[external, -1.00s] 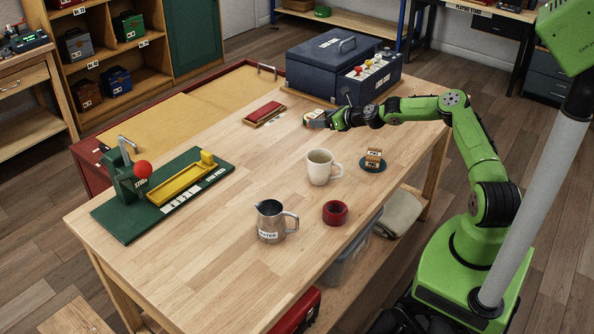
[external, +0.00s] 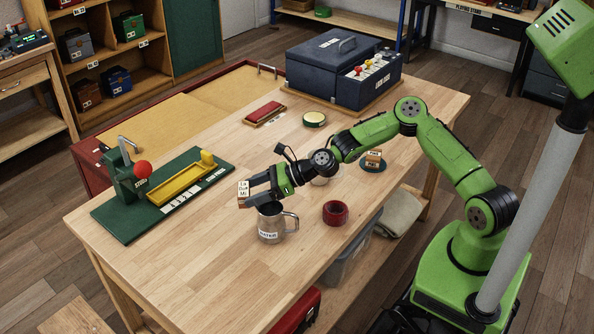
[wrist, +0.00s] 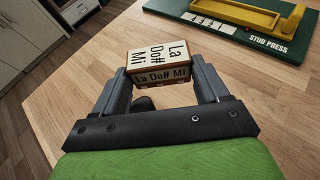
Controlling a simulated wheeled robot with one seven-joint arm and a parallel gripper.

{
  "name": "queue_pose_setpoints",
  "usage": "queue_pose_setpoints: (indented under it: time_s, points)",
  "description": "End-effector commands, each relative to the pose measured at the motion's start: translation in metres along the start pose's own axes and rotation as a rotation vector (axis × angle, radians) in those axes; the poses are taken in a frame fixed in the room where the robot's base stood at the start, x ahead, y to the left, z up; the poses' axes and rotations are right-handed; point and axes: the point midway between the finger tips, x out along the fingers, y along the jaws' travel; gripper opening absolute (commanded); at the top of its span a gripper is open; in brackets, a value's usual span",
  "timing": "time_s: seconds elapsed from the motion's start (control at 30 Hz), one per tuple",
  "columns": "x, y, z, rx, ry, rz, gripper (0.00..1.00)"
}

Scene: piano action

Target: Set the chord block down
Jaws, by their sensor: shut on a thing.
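The chord block (external: 243,189) is a small wooden block with white faces reading "La Do# Mi". My gripper (external: 255,195) is shut on it and holds it in the air above the near left part of the table, behind and left of the steel pitcher. In the wrist view the block (wrist: 160,60) sits between the two grey fingers (wrist: 160,84), its lettering facing the camera. The green stud press (external: 120,212), with a yellow tray (external: 180,184) and a red knob, stands to the left, apart from the block. Another lettered block (external: 373,157) rests on a dark round coaster (external: 366,168).
The steel pitcher (external: 269,227) stands just under my wrist. A red tape roll (external: 336,212), a round green-rimmed pad (external: 314,119), a red case (external: 264,112) and a dark blue box (external: 325,70) stand around. The near left table is bare.

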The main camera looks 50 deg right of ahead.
Motion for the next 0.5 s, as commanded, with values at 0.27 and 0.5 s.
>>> queue_pose_setpoints:
  time_s: [0.27, 0.5]
  points:
    - [0.015, 0.14, 0.004, -0.103, 0.001, 0.236, 0.43]
    - [0.008, 0.221, 0.001, -0.165, 0.002, 0.374, 0.43]
